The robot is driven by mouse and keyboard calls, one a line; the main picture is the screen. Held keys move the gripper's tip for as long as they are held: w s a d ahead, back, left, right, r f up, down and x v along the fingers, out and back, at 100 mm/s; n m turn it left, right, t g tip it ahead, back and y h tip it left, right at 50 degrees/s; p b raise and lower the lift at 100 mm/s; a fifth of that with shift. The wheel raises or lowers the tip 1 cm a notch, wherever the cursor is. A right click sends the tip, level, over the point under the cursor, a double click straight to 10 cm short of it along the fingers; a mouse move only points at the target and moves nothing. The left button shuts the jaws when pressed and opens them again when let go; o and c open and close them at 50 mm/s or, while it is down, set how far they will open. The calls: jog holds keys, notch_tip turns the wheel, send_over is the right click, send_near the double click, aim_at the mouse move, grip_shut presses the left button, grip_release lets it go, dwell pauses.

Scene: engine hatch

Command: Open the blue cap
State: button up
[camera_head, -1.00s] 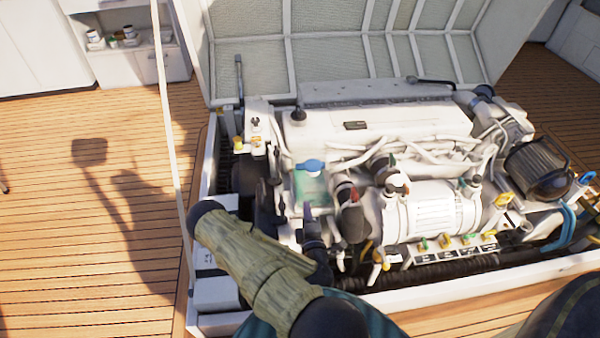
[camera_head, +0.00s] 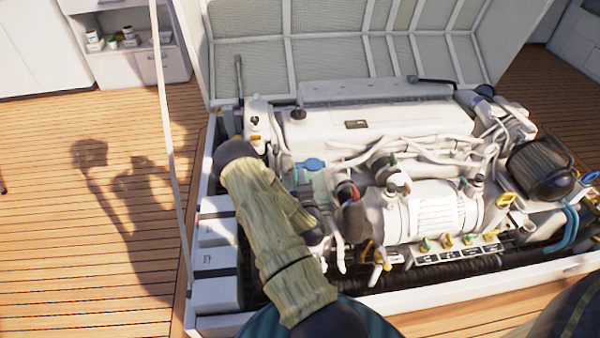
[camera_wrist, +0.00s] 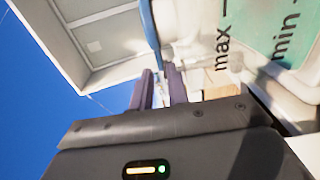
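The blue cap (camera_head: 310,164) sits on top of a pale green translucent tank (camera_head: 320,183) at the left part of the engine. In the wrist view the cap shows as a narrow blue edge (camera_wrist: 151,25), just beyond my fingertips. The tank (camera_wrist: 255,35) there carries "max" and "min" marks. My gripper (camera_wrist: 160,70) is open, with a narrow gap between its two dark fingers. The cap's edge runs toward this gap; whether the fingers touch it I cannot tell. In the head view my gripper is dark and partly hidden, just below the cap.
White pipes and hoses (camera_head: 350,190) crowd the engine right of the tank. The raised hatch lid (camera_head: 340,50) stands behind. A thin white pole (camera_head: 165,120) rises at the left. The wooden deck (camera_head: 60,230) at the left is clear.

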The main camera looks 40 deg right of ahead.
aim_at(309, 164)
jog(key=shift+x, duration=1.8)
jog(key=shift+d, duration=0.1)
jog(key=shift+c, duration=0.3)
grip_shut()
